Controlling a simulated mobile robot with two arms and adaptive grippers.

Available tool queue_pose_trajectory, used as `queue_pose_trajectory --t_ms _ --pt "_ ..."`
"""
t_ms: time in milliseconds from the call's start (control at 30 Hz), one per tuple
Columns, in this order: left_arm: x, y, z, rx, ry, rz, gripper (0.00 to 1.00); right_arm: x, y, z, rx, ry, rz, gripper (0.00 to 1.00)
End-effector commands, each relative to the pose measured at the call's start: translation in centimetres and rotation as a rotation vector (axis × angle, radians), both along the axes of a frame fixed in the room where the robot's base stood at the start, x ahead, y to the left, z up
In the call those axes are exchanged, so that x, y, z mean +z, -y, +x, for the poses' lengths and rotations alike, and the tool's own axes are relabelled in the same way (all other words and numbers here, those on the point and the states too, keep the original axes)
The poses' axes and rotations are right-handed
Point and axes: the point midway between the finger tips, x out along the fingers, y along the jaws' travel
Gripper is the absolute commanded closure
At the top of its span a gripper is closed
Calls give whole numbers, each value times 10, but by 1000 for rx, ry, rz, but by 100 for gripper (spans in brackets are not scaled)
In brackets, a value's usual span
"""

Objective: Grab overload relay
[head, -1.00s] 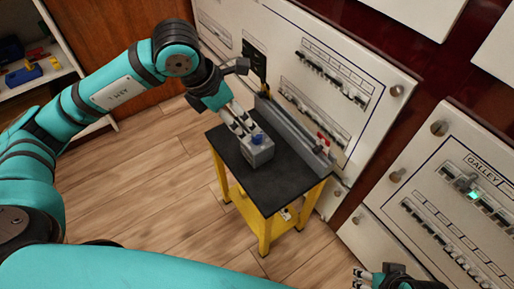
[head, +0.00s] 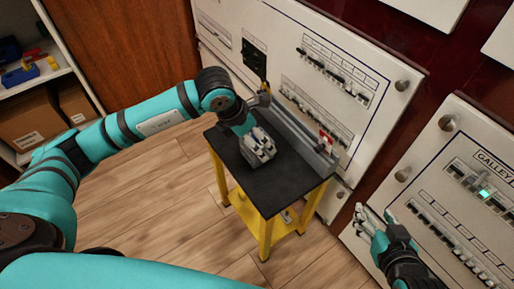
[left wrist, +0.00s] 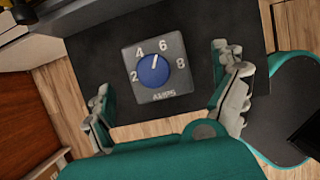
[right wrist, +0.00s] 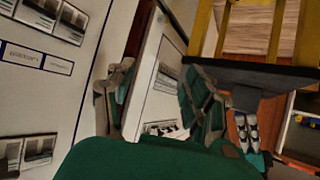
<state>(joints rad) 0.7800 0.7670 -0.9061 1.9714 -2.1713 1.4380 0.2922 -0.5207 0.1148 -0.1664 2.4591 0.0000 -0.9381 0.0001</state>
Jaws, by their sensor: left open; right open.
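The overload relay (left wrist: 150,88) is a grey box with a blue dial and the numbers 2, 4, 6, 8. It sits on the black top of a yellow-legged cart. In the head view it (head: 262,155) is partly hidden by my left gripper (head: 258,142). In the left wrist view my left gripper (left wrist: 172,105) is open, with one finger on each side of the relay and gaps between. My right gripper (head: 369,222) is open and empty in front of the GALLEY panel. It also shows in the right wrist view (right wrist: 160,100).
The cart top (head: 290,187) is bare toward the front. A grey rail with red parts (head: 325,138) runs along its back edge. White breaker panels (head: 365,60) stand behind. A shelf with boxes (head: 30,125) is at the left.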

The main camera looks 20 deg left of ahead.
Motion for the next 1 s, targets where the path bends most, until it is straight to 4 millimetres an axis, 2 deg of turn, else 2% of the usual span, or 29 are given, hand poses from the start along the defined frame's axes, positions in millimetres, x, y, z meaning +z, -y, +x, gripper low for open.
queue_pose_trajectory --t_ms 33,233,367,567,1000 --pt "-10 1 3 1 -3 -1 4 4 -3 6 3 47 11 47" --pt "-29 6 10 0 -1 0 4 29 -11 23 15 198 47 47" --pt "-33 7 12 0 -1 1 4 36 -12 26 17 235 56 47" --pt "-33 7 12 0 -1 1 4 37 -13 26 17 236 56 47" --pt "-32 7 12 0 -1 1 61 37 -12 26 16 236 55 47"
